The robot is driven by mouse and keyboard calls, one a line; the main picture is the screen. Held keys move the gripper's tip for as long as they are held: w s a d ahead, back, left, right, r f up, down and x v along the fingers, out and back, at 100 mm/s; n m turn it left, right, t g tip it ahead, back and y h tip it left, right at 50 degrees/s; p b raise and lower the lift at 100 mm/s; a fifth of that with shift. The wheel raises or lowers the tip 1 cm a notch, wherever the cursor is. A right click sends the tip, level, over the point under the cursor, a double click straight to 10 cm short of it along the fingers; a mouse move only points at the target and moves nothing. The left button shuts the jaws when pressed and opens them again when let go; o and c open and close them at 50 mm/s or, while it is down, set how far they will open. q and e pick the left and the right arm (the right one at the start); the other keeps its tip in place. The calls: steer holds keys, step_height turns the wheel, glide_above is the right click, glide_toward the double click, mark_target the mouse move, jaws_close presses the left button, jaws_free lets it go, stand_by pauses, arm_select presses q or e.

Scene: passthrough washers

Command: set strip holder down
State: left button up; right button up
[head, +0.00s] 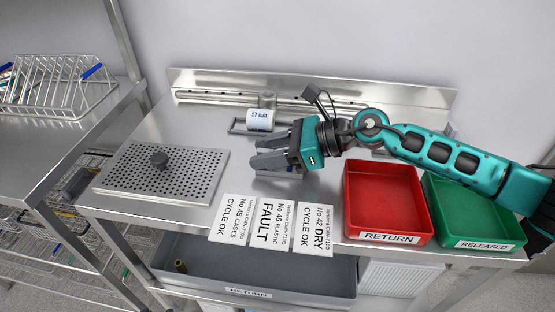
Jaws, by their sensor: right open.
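My right gripper (268,153) is over the middle of the steel table (200,202), its fingers pointing left. It is open, and no object shows held between its fingers. Just behind it is a low grey metal frame (237,128) with a white labelled piece (260,119) on it, its print partly readable as "57". This may be the strip holder; I cannot tell for sure. The gripper hides part of the table and the frame's right side. My left gripper is not in view.
A perforated plate (190,172) with a dark knob lies left. Cards (265,221) reading CYCLE OK, FAULT and DRY lie at the front edge. A red RETURN tray (385,234) and a green RELEASED tray (480,242) stand right. A wire rack (55,85) is at far left.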

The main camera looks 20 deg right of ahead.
steer(key=shift+w+a+f, duration=0.1)
steer(key=shift+a, duration=0.05)
jaws_close()
stand_by(0.4)
